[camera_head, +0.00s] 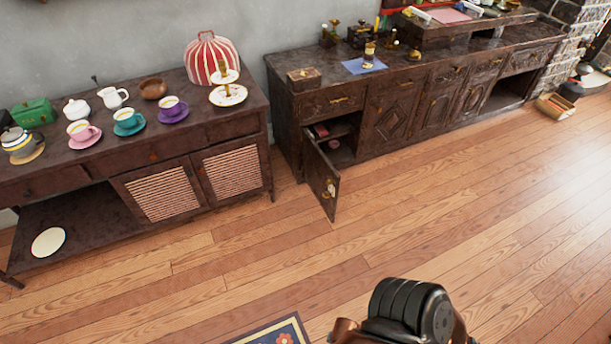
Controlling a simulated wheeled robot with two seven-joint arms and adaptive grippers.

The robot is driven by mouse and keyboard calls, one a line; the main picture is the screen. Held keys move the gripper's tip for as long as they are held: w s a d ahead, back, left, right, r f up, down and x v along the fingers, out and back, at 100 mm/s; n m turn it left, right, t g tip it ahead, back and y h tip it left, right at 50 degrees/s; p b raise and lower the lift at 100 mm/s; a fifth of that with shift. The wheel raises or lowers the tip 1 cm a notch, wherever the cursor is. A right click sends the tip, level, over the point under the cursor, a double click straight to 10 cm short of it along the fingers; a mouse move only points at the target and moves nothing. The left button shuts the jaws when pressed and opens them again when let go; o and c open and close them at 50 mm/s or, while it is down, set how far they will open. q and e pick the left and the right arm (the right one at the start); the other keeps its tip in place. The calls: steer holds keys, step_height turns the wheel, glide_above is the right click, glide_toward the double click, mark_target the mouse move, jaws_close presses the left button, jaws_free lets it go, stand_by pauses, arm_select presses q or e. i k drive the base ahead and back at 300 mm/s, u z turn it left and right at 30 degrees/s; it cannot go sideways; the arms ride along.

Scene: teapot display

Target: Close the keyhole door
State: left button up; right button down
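A dark carved wooden door (317,178) stands swung open at the left end of the long dark cabinet (284,128). It juts forward over the floor, and small gold-coloured fittings show near its free edge, too small to make out a keyhole. The open compartment (343,152) behind it shows a shelf with a few small reddish items. Neither of my grippers can be made out in the head view, and nothing is seen touching the door.
A low sideboard (222,133) with cups, a teapot and a cake stand (227,95) stands left of the door. Wooden floor (260,255) in front of the door is clear. A patterned rug (277,333) lies at the bottom edge.

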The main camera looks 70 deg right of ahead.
mark_target(321, 176)
steer(key=z, duration=0.25)
steer(key=i, duration=0.7)
steer(key=z, duration=1.05)
steer(key=i, duration=0.4)
steer(key=z, duration=0.3)
